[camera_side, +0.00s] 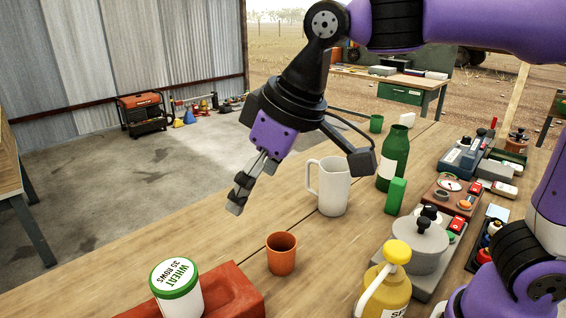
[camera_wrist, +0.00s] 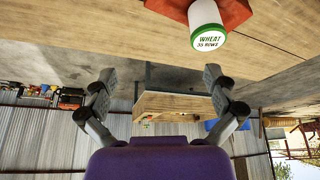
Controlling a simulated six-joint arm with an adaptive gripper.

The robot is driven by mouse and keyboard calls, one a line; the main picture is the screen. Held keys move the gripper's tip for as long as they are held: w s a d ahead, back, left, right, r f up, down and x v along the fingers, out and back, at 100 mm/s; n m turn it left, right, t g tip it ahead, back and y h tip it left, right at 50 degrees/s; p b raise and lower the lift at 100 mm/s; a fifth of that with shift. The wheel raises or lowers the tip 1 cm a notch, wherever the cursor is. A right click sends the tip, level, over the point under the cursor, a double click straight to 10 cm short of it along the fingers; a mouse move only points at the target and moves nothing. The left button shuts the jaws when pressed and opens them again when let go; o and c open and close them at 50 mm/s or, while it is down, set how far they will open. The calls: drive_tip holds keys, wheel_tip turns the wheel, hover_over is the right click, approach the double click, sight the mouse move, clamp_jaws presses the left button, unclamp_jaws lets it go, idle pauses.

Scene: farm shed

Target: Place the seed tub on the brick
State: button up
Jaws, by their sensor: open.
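The seed tub (camera_side: 177,292) is white with a green-rimmed lid reading "WHEAT 35 ROWS". It looks upright on the red brick (camera_side: 236,292) at the bottom left of the side view; the contact under it is hidden. The wrist view shows the tub (camera_wrist: 207,24) and the brick (camera_wrist: 165,8) at the top, right of centre. My gripper (camera_side: 240,193) is open and empty, in the air above and behind the tub, well apart from it. Its two fingers are spread wide in the wrist view (camera_wrist: 160,74).
An orange cup (camera_side: 282,254) stands right of the brick. A white pitcher (camera_side: 328,187), green bottle (camera_side: 393,158) and green box (camera_side: 396,196) stand farther back. A yellow-topped container (camera_side: 388,285) and grey pot (camera_side: 415,246) are at right. The table's left strip is clear.

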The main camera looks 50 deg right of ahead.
drive_tip(key=s+d+f+m+h, duration=0.1)
drive_tip(key=s+d+f+m, duration=0.1)
drive_tip(key=s+d, duration=0.2)
drive_tip(key=s+d+f+m+t, duration=0.1)
drive_tip(key=s+d+f+m, duration=0.1)
drive_tip(key=d, duration=0.9)
drive_tip(key=s+f, duration=0.1)
drive_tip(key=s, duration=0.1)
drive_tip(key=shift+s+f+m+h, duration=0.25)
drive_tip(key=shift+s+m+h, duration=0.05)
drive_tip(key=shift+s+h, duration=0.1)
